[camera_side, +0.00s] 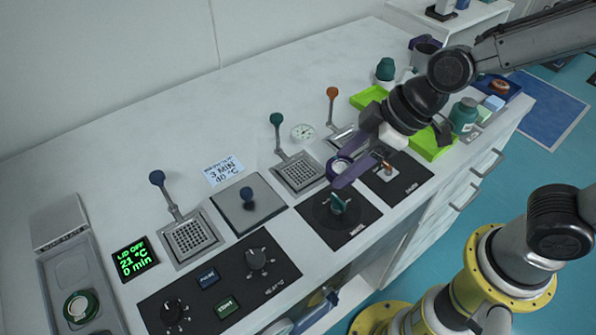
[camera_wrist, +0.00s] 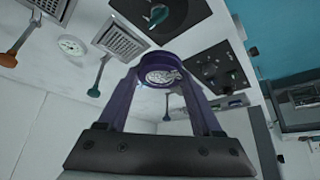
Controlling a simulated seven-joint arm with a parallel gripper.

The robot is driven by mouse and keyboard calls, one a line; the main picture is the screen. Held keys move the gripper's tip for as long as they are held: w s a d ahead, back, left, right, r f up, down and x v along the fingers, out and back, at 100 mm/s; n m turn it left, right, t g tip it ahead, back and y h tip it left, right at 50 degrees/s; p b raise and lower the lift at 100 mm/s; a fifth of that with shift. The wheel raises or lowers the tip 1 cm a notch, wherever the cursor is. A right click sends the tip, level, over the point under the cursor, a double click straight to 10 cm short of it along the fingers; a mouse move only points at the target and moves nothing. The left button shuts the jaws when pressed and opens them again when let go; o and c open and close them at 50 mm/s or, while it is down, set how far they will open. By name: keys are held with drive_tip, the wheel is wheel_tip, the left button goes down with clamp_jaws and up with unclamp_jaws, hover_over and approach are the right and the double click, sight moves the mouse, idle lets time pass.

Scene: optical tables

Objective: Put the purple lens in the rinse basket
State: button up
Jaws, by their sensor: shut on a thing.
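My gripper (camera_side: 343,172) has purple fingers and is shut on the purple lens (camera_side: 338,167), a ring-framed disc held above the counter between the basket with the teal handle and a black dial panel. In the wrist view the lens (camera_wrist: 164,76) sits between both fingertips, its clear centre facing the camera. Three square mesh baskets show: one with a blue handle (camera_side: 192,238), one with a teal handle (camera_side: 298,172) and one with an orange handle (camera_side: 343,137), partly hidden by my arm. I cannot tell which is the rinse basket.
A metal lid with a blue knob (camera_side: 248,205) lies beside the blue-handled basket. A display (camera_side: 134,259) reads lid off, 21 °C, 0 min. A grey tray (camera_side: 60,268) with a green ring stands at left. Dial panels (camera_side: 220,285) line the front; green trays (camera_side: 369,97) stand behind.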

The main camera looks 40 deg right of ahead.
drive_tip(key=d+r+m, duration=0.1)
drive_tip(key=d+m, duration=0.1)
drive_tip(key=d, duration=0.4)
approach(295, 171)
drive_tip(key=shift+w+a+f+t+h, duration=0.2)
drive_tip(key=shift+w+a+f, duration=0.15)
drive_tip(key=shift+a, duration=0.2)
drive_tip(key=shift+w+a+f+t+h, duration=0.1)
drive_tip(key=shift+w+a+f+h, duration=0.15)
drive_tip(key=shift+w+a, duration=0.2)
drive_tip(key=shift+w+a+f, duration=0.1)
drive_tip(key=shift+f, duration=0.8)
drive_tip(key=shift+w+a+f, duration=0.1)
drive_tip(key=shift+w+f, duration=0.05)
drive_tip(key=shift+f, duration=0.8)
drive_tip(key=shift+d+f, duration=0.1)
drive_tip(key=shift+f, duration=0.05)
drive_tip(key=o, duration=1.4)
